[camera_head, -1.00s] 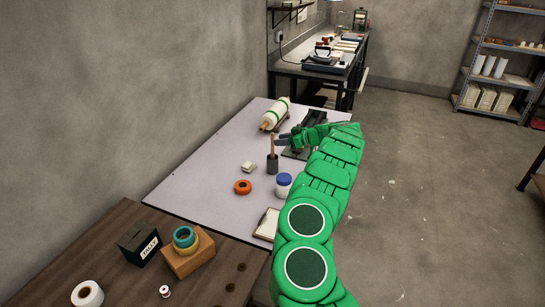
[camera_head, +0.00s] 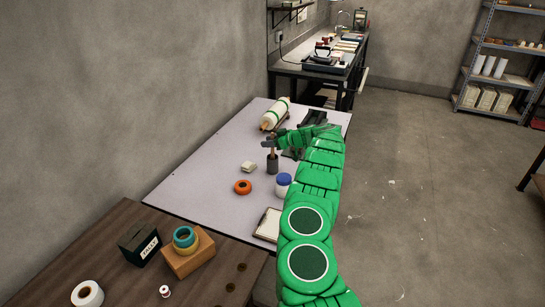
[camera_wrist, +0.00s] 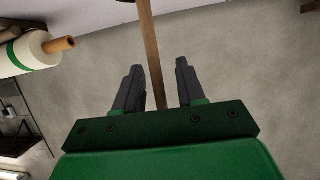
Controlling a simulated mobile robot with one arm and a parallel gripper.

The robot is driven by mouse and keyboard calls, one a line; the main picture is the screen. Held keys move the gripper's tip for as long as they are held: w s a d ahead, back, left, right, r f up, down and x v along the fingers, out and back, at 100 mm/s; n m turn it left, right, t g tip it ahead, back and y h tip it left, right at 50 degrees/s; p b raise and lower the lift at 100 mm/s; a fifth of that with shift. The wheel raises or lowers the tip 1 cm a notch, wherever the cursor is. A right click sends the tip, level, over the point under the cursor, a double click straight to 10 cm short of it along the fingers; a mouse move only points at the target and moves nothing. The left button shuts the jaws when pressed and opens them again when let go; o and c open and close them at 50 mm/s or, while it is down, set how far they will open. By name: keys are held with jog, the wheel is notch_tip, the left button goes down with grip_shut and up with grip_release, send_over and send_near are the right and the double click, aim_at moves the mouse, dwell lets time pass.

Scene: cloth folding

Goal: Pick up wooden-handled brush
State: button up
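The wooden-handled brush (camera_head: 273,151) stands upright in a dark cup (camera_head: 272,165) on the light table; its lower end is hidden in the cup. In the wrist view, the brown handle (camera_wrist: 151,40) runs between the two dark fingers of my gripper (camera_wrist: 158,65). Gaps show on both sides of the handle, so the gripper is open around it without visibly gripping it. In the head view, my gripper (camera_head: 269,142) is at the handle just above the cup and hides part of it.
A white roller (camera_head: 275,113) lies behind the cup. A blue-lidded jar (camera_head: 283,186), an orange ring (camera_head: 243,187) and a small pale block (camera_head: 249,167) stand nearer. A dark device (camera_head: 314,117) is partly behind my arm. The table's left part is clear.

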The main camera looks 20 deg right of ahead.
grip_shut()
jog(key=shift+r, duration=0.15)
dwell(0.4)
